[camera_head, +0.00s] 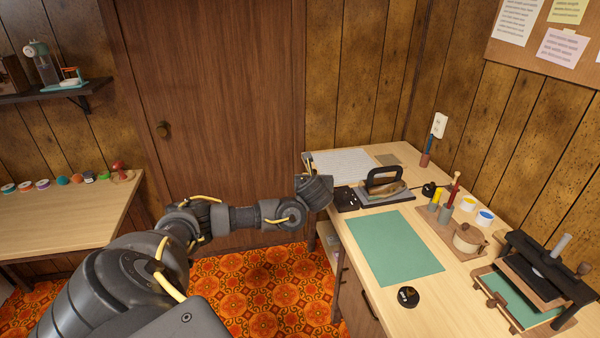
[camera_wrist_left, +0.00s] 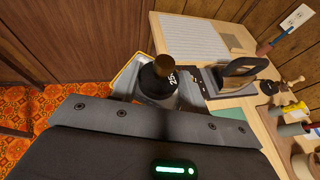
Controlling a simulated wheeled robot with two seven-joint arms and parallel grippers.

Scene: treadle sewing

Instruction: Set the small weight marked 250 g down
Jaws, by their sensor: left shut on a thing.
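My left gripper (camera_head: 342,198) is over the near left edge of the worktable, close to the pale sheet. It is shut on a small black weight (camera_wrist_left: 158,86) with a brown wooden knob, seen in the left wrist view. The white marking on its side begins "25"; the rest is turned out of sight. In the head view I cannot make the weight out apart from the dark gripper. I cannot tell whether its base touches the table. My right gripper is not in view.
The worktable (camera_head: 380,310) holds a green mat (camera_head: 393,247), a black round object (camera_head: 408,297) at its front edge, and a black-handled block (camera_head: 384,188) just right of my gripper. A printed sheet (camera_head: 343,164) lies behind. Pots and a press (camera_head: 545,270) crowd the right side.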

